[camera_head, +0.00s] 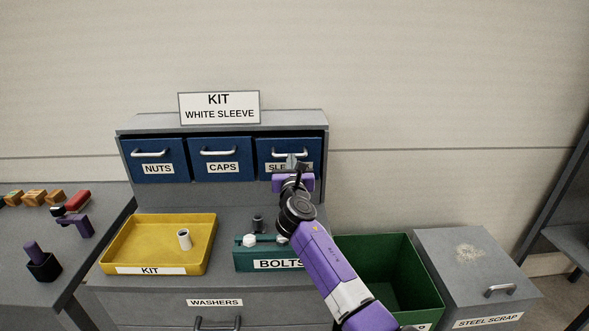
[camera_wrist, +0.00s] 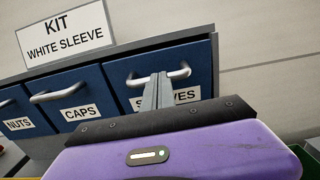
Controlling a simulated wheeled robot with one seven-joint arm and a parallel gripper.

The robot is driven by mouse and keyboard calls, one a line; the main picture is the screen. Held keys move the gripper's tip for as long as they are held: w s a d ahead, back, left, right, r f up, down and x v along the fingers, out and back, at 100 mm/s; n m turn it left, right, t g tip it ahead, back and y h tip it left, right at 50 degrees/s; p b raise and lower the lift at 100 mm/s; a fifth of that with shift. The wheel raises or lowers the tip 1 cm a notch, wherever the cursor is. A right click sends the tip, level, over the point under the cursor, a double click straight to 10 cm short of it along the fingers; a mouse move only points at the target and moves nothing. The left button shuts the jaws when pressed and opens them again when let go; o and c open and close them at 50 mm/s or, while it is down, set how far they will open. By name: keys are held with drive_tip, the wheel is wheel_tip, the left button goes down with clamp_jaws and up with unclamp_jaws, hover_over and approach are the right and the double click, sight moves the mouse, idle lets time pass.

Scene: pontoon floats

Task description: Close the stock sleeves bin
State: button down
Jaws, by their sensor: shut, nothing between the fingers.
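The sleeves bin (camera_head: 283,148) is the blue drawer at the right of the grey rack, with a silver handle and a label partly hidden by my gripper. In the wrist view the sleeves bin (camera_wrist: 203,55) is close ahead, its front nearly level with its neighbours; I cannot tell whether a small gap remains. My gripper (camera_head: 291,163) is shut and empty in front of this drawer. In the wrist view the fingertips of my gripper (camera_wrist: 160,76) overlap the handle (camera_wrist: 178,75); I cannot tell whether they touch.
The nuts bin (camera_head: 152,160) and caps bin (camera_head: 220,158) are to the left. Below, a yellow kit tray (camera_head: 130,243) holds a white sleeve (camera_head: 184,239). A steel scrap box (camera_head: 470,260) is at right.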

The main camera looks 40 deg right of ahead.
drive_tip(key=shift+w+d+r, duration=0.4)
drive_tip(key=shift+w+r, duration=0.2)
drive_tip(key=shift+r, duration=0.15)
